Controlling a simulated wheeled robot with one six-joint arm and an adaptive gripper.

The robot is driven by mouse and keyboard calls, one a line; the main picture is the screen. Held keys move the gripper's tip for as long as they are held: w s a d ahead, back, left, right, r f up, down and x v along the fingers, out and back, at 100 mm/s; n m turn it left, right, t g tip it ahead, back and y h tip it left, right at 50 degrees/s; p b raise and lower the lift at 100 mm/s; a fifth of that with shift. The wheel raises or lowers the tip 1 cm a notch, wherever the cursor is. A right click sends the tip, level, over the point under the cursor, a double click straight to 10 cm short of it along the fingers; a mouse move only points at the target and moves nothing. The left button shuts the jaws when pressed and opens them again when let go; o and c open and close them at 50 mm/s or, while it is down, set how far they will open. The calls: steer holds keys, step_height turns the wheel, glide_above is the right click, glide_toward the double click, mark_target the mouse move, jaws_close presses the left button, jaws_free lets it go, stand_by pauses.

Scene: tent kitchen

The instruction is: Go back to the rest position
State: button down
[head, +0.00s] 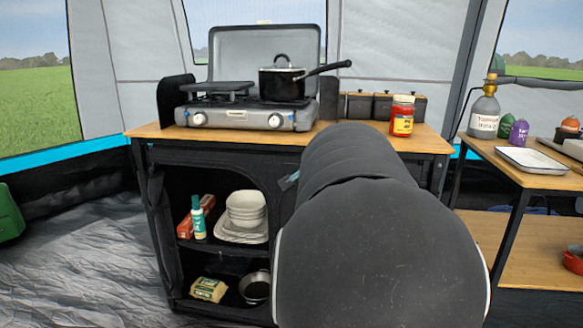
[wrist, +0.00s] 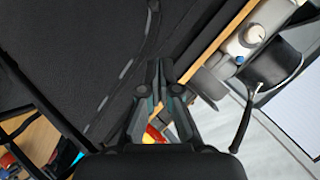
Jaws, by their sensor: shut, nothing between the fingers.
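My gripper (wrist: 160,68) shows in the wrist view with its fingers closed together and nothing between them. It is in front of a dark fabric surface (wrist: 80,45), beside a wooden edge (wrist: 215,45). In the head view my dark arm reaches forward to the front of the wooden-topped kitchen stand (head: 155,130) and hides most of the gripper. A red and yellow patch shows behind the fingers in the wrist view; I cannot tell what it is.
A camping stove (head: 245,113) with a black pot (head: 282,83) stands on the stand, its handle pointing right. Shelves below hold stacked bowls (head: 246,208). A side table (head: 500,152) stands right.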

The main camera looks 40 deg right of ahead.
steer(key=s+a+f+n+g+y, duration=0.25)
steer(key=a+f+n, duration=0.2)
steer(key=f, duration=0.35)
steer(key=s+a+f+n+y, duration=0.1)
steer(key=s+a+n, duration=0.3)
steer(key=a, duration=0.7)
steer(key=s+a+f+n+g+y, duration=0.1)
steer(key=s+a+n, duration=0.4)
steer(key=a, duration=0.7)
steer(key=s+a+f+n+y, duration=0.2)
steer(key=s+a+f+n, duration=0.2)
steer(key=s+a, duration=0.4)
steer(key=a+n, duration=0.1)
steer(key=a, duration=0.3)
steer(key=shift+s+f+g+y, duration=0.3)
steer(key=shift+f+g+y, duration=0.05)
